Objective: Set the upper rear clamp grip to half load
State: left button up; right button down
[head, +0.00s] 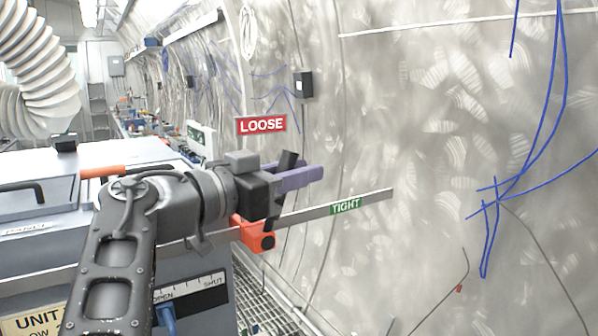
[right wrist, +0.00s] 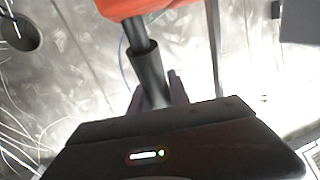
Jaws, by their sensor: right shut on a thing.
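The orange clamp (head: 262,240) sits on a long steel bar (head: 372,197). Its black grip (head: 275,208) rises from the orange body and leans slightly right at the top. A red LOOSE sign (head: 261,124) shows above it, and a green TIGHT label (head: 345,206) is on the bar to its right. My right gripper (head: 298,178), with purple fingers, is shut on the black grip. In the right wrist view the grip (right wrist: 147,72) runs from the orange clamp (right wrist: 150,6) down between the fingers (right wrist: 157,98), which hide its end. My left gripper is not in view.
A grey-blue unit (head: 75,190) with an orange rod (head: 110,171) and an OPEN–SHUT scale (head: 190,287) stands at left. A blue lever (head: 167,318) is below the scale. The curved steel wall is at right, with blue cables (head: 490,205). Grating (head: 262,300) shows below.

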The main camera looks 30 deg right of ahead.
jog(key=d+f+m+y+p, duration=0.1)
jog(key=d+f+y+p, duration=0.3)
jog(key=y, duration=0.3)
jog(key=shift+f+g+p, duration=0.3)
jog(key=shift+f+p, duration=0.05)
jog(key=shift+f, duration=0.35)
jog(key=shift+d, duration=0.1)
jog(key=c, duration=1.2)
grip_release()
jog(key=shift+c, duration=0.2)
